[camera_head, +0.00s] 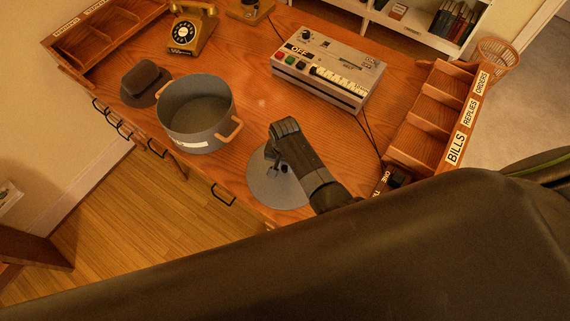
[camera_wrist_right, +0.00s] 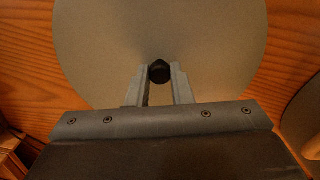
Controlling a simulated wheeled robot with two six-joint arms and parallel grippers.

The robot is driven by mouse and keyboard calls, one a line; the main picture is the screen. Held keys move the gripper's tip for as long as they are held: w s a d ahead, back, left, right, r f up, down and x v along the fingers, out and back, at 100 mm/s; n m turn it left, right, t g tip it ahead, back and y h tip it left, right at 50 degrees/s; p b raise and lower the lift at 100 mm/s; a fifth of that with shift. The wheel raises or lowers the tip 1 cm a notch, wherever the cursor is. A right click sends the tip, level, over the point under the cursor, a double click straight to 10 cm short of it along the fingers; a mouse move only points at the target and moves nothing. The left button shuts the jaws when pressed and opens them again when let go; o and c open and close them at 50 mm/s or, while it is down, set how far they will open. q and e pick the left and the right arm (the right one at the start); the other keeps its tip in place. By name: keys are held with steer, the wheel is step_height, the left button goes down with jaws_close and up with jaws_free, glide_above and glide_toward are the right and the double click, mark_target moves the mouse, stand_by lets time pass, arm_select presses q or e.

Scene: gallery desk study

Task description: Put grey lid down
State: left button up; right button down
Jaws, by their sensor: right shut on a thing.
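The grey lid (camera_head: 277,192) is a flat round disc near the front edge of the desk, right of the grey pot (camera_head: 197,112). My right gripper (camera_head: 270,167) is over the lid and partly hides it. In the right wrist view, the fingers (camera_wrist_right: 160,74) are shut on the lid's dark knob (camera_wrist_right: 159,71), and the lid (camera_wrist_right: 100,45) spreads out below them. The lid looks level and close to the wood; I cannot tell whether it touches. The pot stands open and upright, with tan handles. My left gripper is not in view.
A tape machine (camera_head: 328,75) stands behind the lid. A wooden sorter (camera_head: 436,112) is at the right, another (camera_head: 100,35) at the far left. Bare wood (camera_head: 252,95) lies between pot and machine.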

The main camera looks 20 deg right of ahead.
mark_target(284, 167)
steer(key=shift+f, duration=0.1)
steer(key=c, duration=1.3)
jaws_free()
steer(key=shift+r, duration=0.2)
step_height(284, 167, up, 12)
steer(key=shift+f, duration=0.1)
steer(key=shift+a, duration=0.1)
